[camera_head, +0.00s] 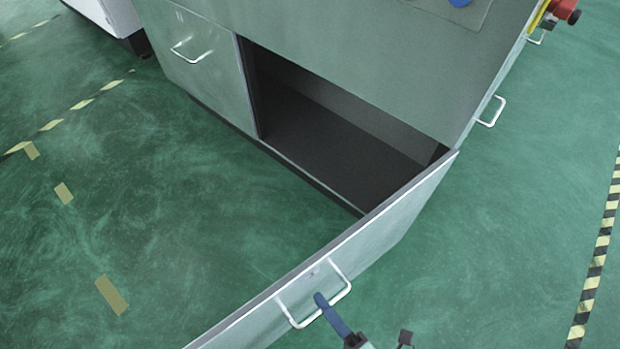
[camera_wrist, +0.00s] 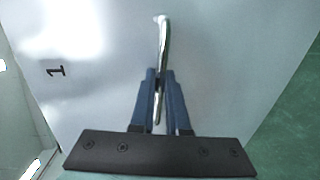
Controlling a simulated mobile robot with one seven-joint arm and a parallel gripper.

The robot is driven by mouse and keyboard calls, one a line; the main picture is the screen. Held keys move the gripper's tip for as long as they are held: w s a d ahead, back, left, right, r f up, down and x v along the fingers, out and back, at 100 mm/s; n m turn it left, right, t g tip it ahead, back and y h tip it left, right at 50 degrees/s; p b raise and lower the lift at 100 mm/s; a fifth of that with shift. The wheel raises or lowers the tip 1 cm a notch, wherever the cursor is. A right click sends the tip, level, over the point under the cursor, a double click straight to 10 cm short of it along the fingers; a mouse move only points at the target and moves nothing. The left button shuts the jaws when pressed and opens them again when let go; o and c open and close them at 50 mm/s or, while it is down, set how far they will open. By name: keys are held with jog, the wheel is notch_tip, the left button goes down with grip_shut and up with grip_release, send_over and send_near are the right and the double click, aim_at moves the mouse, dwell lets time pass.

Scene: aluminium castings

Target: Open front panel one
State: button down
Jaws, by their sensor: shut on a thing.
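Front panel one (camera_head: 393,222) is a grey-green door on the cabinet. It stands swung wide open, hinged at its right end in the head view, and the dark compartment (camera_head: 335,130) behind it shows empty. In the wrist view the panel (camera_wrist: 222,50) fills most of the picture and bears a "1" (camera_wrist: 56,71). Its white handle (camera_head: 340,268) also shows in the wrist view as a metal bar (camera_wrist: 162,38). My gripper (camera_head: 322,298) is at the handle. Its two blue fingers (camera_wrist: 160,85) are shut on the handle bar, one on each side.
The cabinet (camera_head: 350,45) has another handled panel (camera_head: 190,55) left of the opening. More handles (camera_head: 492,111) and a red button (camera_head: 567,11) are on its right side. The green floor (camera_head: 130,210) left of the door is clear, with yellow tape marks.

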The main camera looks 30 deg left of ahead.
jog(key=s+d+n+g+y+b, duration=0.1)
jog(key=d+n+g+b, duration=0.2)
jog(key=d+b, duration=0.5)
jog(key=shift+s+d+f+n+g, duration=0.2)
jog(key=shift+d+n+g, duration=0.1)
jog(key=shift+d+g, duration=0.75)
jog(key=c, duration=0.9)
grip_release()
jog(key=shift+w+r, duration=0.1)
jog(key=shift+r, duration=0.1)
jog(key=v, duration=1.3)
jog(key=shift+f, duration=0.2)
